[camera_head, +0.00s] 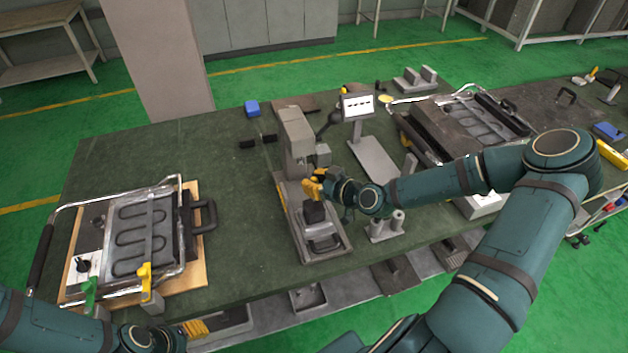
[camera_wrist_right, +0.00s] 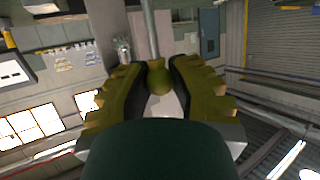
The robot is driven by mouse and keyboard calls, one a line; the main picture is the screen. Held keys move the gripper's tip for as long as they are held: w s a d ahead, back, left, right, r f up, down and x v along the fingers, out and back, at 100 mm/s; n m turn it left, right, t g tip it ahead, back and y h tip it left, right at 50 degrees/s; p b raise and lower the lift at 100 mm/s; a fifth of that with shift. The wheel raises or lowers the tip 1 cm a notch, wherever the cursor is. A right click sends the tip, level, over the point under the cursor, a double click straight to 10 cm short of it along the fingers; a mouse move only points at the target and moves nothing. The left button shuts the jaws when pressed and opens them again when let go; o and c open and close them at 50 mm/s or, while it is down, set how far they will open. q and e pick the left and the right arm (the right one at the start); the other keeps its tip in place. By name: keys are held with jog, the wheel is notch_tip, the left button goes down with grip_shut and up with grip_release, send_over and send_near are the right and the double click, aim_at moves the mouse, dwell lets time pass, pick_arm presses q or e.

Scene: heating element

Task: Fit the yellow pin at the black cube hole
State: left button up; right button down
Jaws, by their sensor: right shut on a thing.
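The black cube (camera_head: 314,212) sits on the base of the grey press-like stand in the middle of the table. My right gripper (camera_head: 314,187) is just above and behind the cube, in front of the stand's upright. The right wrist view shows its yellow fingers (camera_wrist_right: 158,82) closed on a small yellow-olive round piece (camera_wrist_right: 158,76). A thin grey rod shows just beyond this piece; I cannot tell whether they are joined. The piece may be the yellow pin. The cube's hole is not visible. My left gripper (camera_head: 195,328) is low at the bottom left, mostly hidden, its opening unclear.
The grey stand (camera_head: 295,135) rises close behind the right gripper. A small display (camera_head: 357,106) stands to its right. A heating-element frame (camera_head: 140,235) lies on a wooden board at left; another (camera_head: 470,125) is at right. A blue block (camera_head: 252,108) lies at the back.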

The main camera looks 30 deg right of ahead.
aim_at(314, 201)
jog(key=shift+f+b, duration=1.8)
jog(key=shift+f, duration=0.55)
jog(key=shift+f+b, duration=0.95)
jog(key=shift+f, duration=0.15)
jog(key=c, duration=0.8)
grip_release()
jog(key=shift+r, duration=0.1)
jog(key=v, duration=1.2)
